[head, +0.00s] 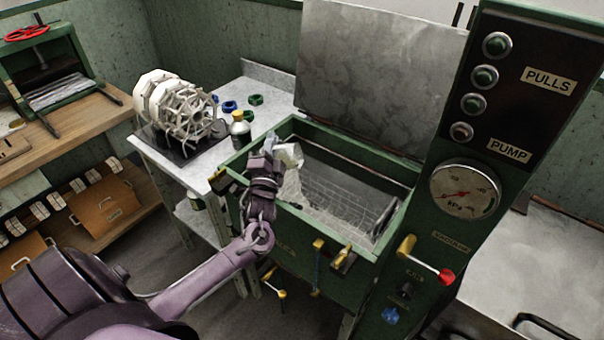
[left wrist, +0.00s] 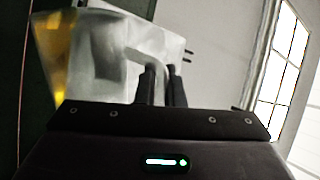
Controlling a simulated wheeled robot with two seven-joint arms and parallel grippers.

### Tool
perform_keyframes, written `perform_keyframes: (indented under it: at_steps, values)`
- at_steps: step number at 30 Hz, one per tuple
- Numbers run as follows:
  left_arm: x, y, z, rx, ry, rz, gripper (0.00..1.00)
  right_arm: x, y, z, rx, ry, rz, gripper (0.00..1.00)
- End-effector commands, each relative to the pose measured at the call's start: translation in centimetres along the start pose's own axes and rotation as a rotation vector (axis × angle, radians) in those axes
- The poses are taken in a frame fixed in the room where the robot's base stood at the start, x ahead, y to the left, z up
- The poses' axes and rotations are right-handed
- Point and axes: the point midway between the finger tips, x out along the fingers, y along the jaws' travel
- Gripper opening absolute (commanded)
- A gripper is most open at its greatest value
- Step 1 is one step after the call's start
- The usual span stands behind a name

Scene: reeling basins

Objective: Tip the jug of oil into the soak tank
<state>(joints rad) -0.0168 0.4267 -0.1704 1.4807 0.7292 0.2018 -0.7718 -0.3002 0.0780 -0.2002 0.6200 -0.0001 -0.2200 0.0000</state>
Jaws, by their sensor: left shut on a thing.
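My left gripper (head: 272,148) is shut on the handle of a translucent whitish jug (head: 290,158), held over the left end of the green soak tank (head: 408,213). The jug looks tilted, and the gripper partly hides it in the head view. In the left wrist view the jug (left wrist: 100,55) shows yellow oil gathered along its left side, with the dark fingers (left wrist: 162,85) at its handle. The tank's grey lid stands raised, and a wire mesh basket (head: 338,183) shows inside. I cannot tell whether oil is flowing. My right gripper is out of view.
A bench (head: 222,150) left of the tank bears a white reel (head: 178,108), a yellow-capped bottle (head: 240,128) and several coloured rings. A control column with a gauge (head: 466,192) stands right of the tank. Valve handles (head: 318,246) stick out in front.

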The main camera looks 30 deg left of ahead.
Motion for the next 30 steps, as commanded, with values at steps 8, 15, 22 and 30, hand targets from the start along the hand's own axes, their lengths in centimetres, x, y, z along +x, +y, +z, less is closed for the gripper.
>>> perform_keyframes:
  at_steps: [8,15,22,30]
  values:
    - [-0.08,0.32,-0.54,0.069,0.025,-0.003,0.00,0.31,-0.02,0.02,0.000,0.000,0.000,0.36]
    - [-0.23,0.30,-0.93,0.114,0.041,-0.004,0.00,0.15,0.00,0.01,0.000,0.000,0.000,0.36]
    - [-0.39,0.17,-0.96,0.129,0.047,-0.005,0.00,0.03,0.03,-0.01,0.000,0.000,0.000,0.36]
    - [-0.62,-0.03,-1.01,0.152,0.055,-0.007,0.00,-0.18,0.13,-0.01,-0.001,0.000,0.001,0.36]
